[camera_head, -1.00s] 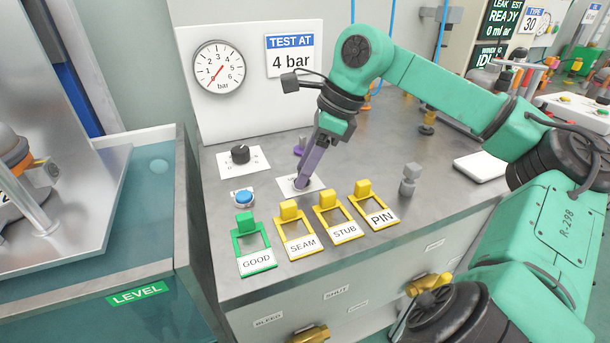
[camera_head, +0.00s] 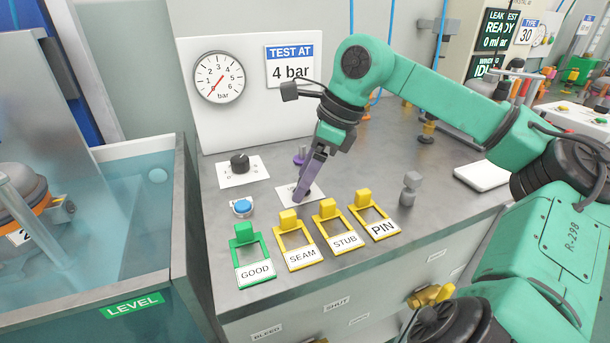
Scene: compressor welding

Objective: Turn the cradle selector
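My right gripper (camera_head: 305,187), with purple fingers, points down at the white label plate (camera_head: 313,189) on the grey bench top. Its fingers look shut on the small cradle selector there, which they almost wholly hide; its pointing direction cannot be read. At the left, an orange-banded grey compressor (camera_head: 20,196) sits low in the glass-sided water tank (camera_head: 180,225), seen partly through the glass. My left gripper is not in view.
Left of the gripper are a black knob (camera_head: 240,162) and a blue button (camera_head: 242,207). In front stand the GOOD (camera_head: 255,273), SEAM (camera_head: 301,258), STUB (camera_head: 344,241) and PIN (camera_head: 381,229) tag frames. A pressure gauge (camera_head: 219,77) is on the panel behind.

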